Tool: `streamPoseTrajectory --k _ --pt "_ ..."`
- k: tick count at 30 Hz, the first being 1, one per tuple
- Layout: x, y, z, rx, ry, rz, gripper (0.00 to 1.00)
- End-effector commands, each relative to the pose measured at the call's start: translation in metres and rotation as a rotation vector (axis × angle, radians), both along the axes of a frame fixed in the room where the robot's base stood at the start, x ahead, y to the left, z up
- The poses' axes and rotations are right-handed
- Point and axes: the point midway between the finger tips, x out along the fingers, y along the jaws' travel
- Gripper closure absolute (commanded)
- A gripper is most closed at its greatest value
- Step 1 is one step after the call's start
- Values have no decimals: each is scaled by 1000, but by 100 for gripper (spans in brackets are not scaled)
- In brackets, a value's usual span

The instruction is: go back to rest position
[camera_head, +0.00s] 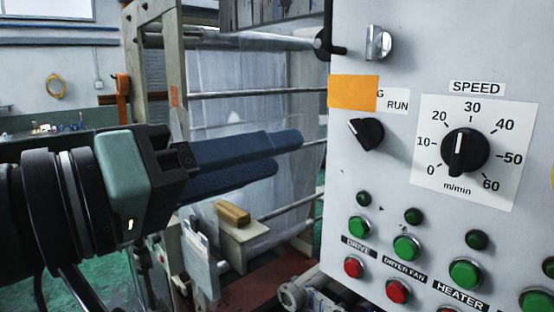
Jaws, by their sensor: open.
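My gripper (288,155) reaches in from the left with its two long blue fingers pointing right. The fingers are apart and nothing shows between them. Their tips stop short of the control panel (400,55) in the picture and do not appear to touch it. The panel has a black speed knob (465,152) with its pointer near 30, and a smaller black selector knob (367,133) beside the word RUN. An orange patch (353,92) covers part of the label above the selector.
Green buttons (406,248) and red buttons (398,290) line the lower panel. Behind my gripper stands a frame (160,75) with rollers and clear film (250,85). A wooden block (232,212) lies on a ledge below the fingers. A workbench (60,145) stands at the back left.

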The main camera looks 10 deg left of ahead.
Motion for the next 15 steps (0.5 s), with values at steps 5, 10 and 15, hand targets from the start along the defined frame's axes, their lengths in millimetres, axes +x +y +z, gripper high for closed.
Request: streamPoseTrajectory --k 5,10,15 --pt "0 0 0 0 0 0 57" --pt "11 -6 -2 5 -38 40 57" --pt "43 -22 -1 71 -227 240 57"
